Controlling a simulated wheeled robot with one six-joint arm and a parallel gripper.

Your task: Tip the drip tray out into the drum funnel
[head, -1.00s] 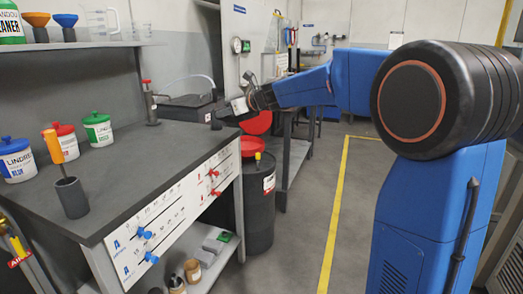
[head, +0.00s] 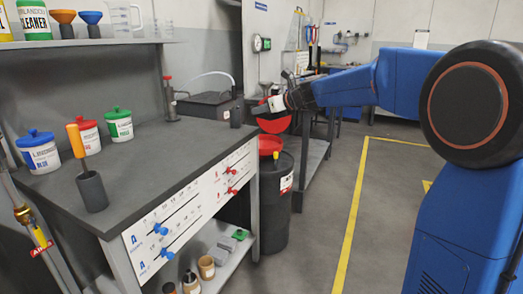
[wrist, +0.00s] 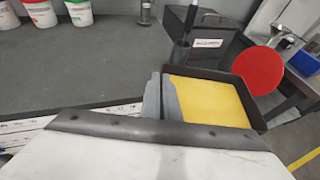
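In the wrist view, the drip tray (wrist: 259,118) is a shallow black-rimmed pan with a yellow inside, seen from above and roughly level. My gripper (wrist: 162,92) has its two grey fingers close together at the tray's left edge and looks shut on it. In the head view, my gripper (head: 240,116) is near the far right corner of the bench; I cannot make out the tray there. The red drum funnel (head: 270,145) sits on top of a black drum (head: 281,200), lower than the gripper. A red disc (head: 276,124) stands behind it, also in the wrist view (wrist: 262,72).
The grey bench (head: 150,155) holds blue, red and green lidded tubs, a holder (head: 92,192) with an orange-handled tool, and a dark box (head: 203,107) at the far end. Clear floor with a yellow line (head: 350,220) lies right of the drum.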

